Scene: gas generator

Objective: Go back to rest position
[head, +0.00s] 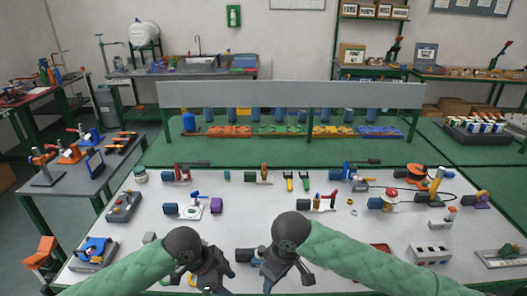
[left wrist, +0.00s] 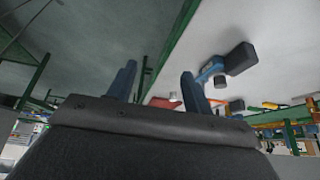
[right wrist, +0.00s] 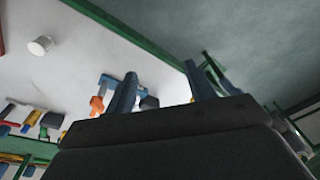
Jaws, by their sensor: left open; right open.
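My left gripper (head: 211,283) is at the bottom middle of the head view, above the near part of the white table top (head: 270,221). Its two fingers also show in the left wrist view (left wrist: 160,88), spread apart with nothing between them. My right gripper (head: 287,279) is close beside it on the right, with a small gap between the two. In the right wrist view its fingers (right wrist: 160,92) are apart and empty. Both grippers are open. The forearms hide parts of the table's near edge.
Several valves and fittings stand in rows on the white top, among them a white-based valve (head: 194,208) and a grey block with white knobs (head: 429,254). A grey panel (head: 290,95) spans the green table behind. A side bench (head: 75,178) with tools stands at left.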

